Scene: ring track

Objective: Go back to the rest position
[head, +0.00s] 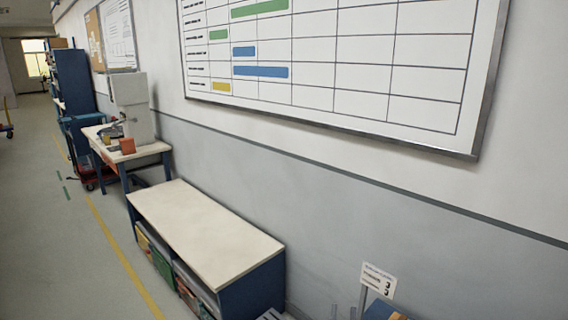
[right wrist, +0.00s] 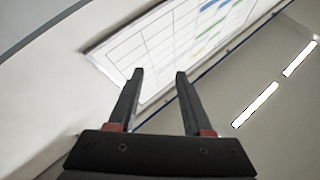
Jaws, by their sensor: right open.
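My right gripper (right wrist: 160,74) shows in the right wrist view with its two dark fingers apart and nothing between them. The fingers point up in that picture, with the tilted whiteboard behind them. In the head view, two thin grey uprights at the bottom edge may be its fingertips; I cannot tell for sure. My left gripper is in neither view.
A pale-topped low bench (head: 205,230) stands along the wall, with a cluttered worktable (head: 135,152) beyond it. A whiteboard chart (head: 340,95) hangs above. A small sign (head: 378,279) stands at lower right. Floor at left (head: 60,250) is clear.

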